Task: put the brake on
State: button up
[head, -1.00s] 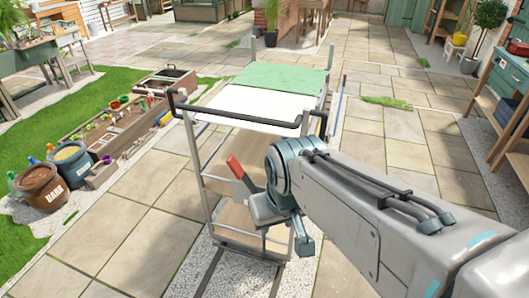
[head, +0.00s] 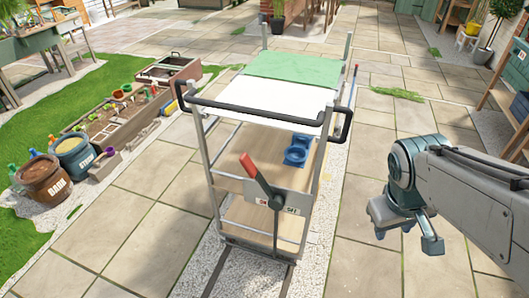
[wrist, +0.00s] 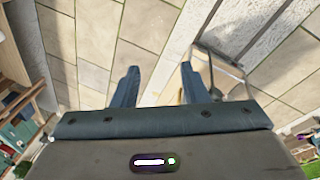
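The brake lever (head: 262,182) is on the near end of a trolley. It has a red grip and a dark shaft. It leans up and to the left from a pale plate (head: 291,206) with small labels, too small to read surely. My gripper (head: 405,236) is to the right of the trolley, clear of the lever and touching nothing visible. In the wrist view my gripper (wrist: 158,86) has its two blue fingers wide apart with nothing between them. The lever cannot be made out in the wrist view.
The trolley (head: 262,103) has a black push handle (head: 255,116) above the lever, and a blue item (head: 297,150) on a shelf. It stands on rails (head: 212,272) in gravel. Tubs (head: 42,182) stand at left. Paving between trolley and gripper is clear.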

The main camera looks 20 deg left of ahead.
jog(key=w+a+f+n+t+h+b, duration=0.35)
jog(key=w+a+f+n, duration=0.35)
jog(key=w+n, duration=0.3)
jog(key=w+a+f+n+t+h+b, duration=0.2)
jog(key=w+a+f+n+h+b, duration=0.15)
jog(key=w+a+f+n, duration=0.5)
jog(key=n+t+y+b, duration=0.4)
jog(key=n+t+y, duration=0.55)
jog(key=n, duration=0.85)
send_near(245, 168)
jog(key=shift+t+h, duration=0.5)
jog(key=shift+h, duration=0.35)
jog(key=w, duration=0.8)
jog(key=w+f, duration=0.1)
jog(key=w, duration=0.3)
jog(key=shift+w+f, duration=0.1)
jog(key=shift+w, duration=0.2)
grip_shut()
